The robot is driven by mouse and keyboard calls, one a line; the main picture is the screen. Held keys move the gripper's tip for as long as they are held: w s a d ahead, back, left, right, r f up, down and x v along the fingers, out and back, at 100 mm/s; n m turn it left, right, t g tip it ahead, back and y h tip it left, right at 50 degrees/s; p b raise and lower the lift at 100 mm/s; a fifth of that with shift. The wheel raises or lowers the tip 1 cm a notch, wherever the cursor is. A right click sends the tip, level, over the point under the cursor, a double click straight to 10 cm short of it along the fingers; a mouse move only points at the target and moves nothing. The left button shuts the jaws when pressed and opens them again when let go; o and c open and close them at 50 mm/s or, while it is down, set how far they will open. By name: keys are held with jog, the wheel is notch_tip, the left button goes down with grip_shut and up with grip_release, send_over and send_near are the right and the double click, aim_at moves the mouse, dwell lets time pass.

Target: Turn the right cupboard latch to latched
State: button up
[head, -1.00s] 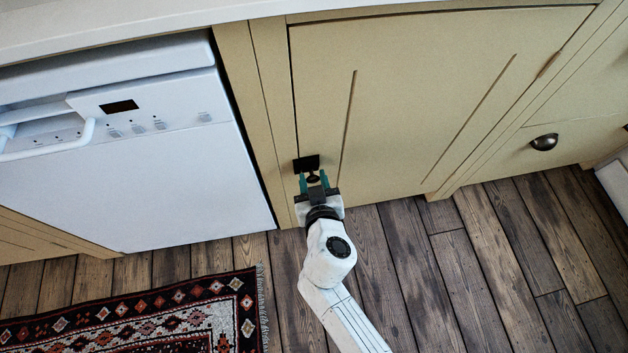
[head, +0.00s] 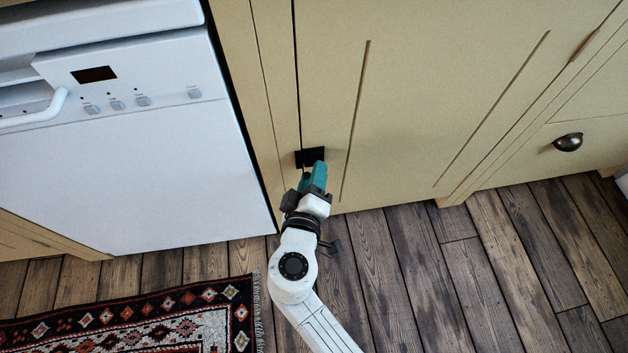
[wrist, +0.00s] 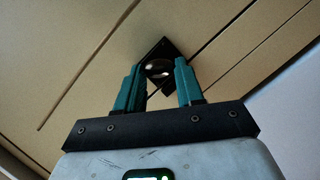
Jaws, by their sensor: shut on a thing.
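The right cupboard latch is a small black plate (head: 311,156) on the cream cupboard door, at the door's left edge by the gap to the frame. In the wrist view, the latch (wrist: 158,50) shows a dark round shiny knob between the teal fingers. My gripper (head: 316,175) is at the latch, its fingers closed about the knob; they also show in the wrist view (wrist: 158,76), one on each side. In the head view the fingers hide the knob, and I cannot tell which way the latch is turned.
A white dishwasher (head: 130,170) stands left of the cupboard. A drawer with a dark cup handle (head: 568,142) is at the right. A patterned rug (head: 150,320) lies on the wooden floor (head: 400,270) at lower left.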

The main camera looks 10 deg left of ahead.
jog(key=shift+a+f+n+t+h+b, duration=0.15)
jog(key=shift+n+t+b, duration=0.25)
jog(key=shift+n+b, duration=0.45)
jog(key=shift+d+f+n+t+h+b, duration=0.15)
jog(key=shift+n+t+b, duration=0.35)
jog(key=shift+n, duration=0.6)
jog(key=shift+a+f+n+t+h+b, duration=0.1)
jog(key=shift+f+n+t+h+b, duration=0.15)
jog(key=shift+n+b, duration=0.6)
jog(key=shift+r, duration=0.15)
jog(key=o, duration=1)
jog(key=shift+o, duration=0.2)
jog(key=s+a+p, duration=0.1)
jog(key=s+p, duration=0.2)
jog(key=s, duration=0.8)
jog(key=shift+a, duration=0.15)
jog(key=shift+w, duration=0.1)
